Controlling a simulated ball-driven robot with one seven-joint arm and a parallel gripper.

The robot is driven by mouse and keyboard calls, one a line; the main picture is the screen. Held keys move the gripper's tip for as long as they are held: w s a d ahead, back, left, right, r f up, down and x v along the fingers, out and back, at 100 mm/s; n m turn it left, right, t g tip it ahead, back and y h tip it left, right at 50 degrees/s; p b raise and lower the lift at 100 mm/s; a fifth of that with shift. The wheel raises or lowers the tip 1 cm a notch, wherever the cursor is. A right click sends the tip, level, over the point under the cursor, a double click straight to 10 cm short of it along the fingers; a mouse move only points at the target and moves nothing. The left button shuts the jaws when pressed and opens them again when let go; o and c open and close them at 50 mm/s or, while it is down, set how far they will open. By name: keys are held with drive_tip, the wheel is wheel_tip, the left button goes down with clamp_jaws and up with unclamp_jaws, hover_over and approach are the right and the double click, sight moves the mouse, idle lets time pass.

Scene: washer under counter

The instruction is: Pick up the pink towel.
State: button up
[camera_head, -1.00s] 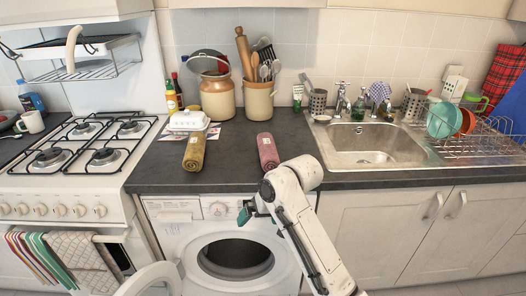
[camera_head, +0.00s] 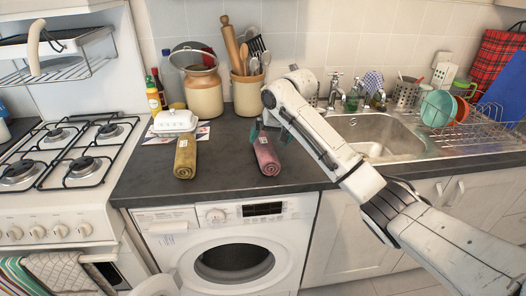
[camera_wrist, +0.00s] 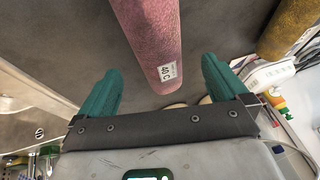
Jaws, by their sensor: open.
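The rolled pink towel (camera_head: 267,157) lies on the dark counter above the washer, to the right of a rolled olive towel (camera_head: 185,158). In the head view my gripper (camera_head: 268,135) is over the counter at the pink towel's far end, partly hidden by my arm. I cannot tell its exact height above the counter.
A white butter dish (camera_head: 175,121) stands behind the olive towel. The sink (camera_head: 375,135) is to the right, the gas stove (camera_head: 70,155) to the left. The counter between the towels is clear.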

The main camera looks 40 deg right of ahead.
sight(266, 143)
drive_tip(key=shift+x, duration=2.8)
drive_tip(key=shift+c, duration=0.4)
drive_tip(key=c, duration=1)
drive_tip(key=shift+c, duration=0.6)
drive_tip(key=shift+r, duration=0.15)
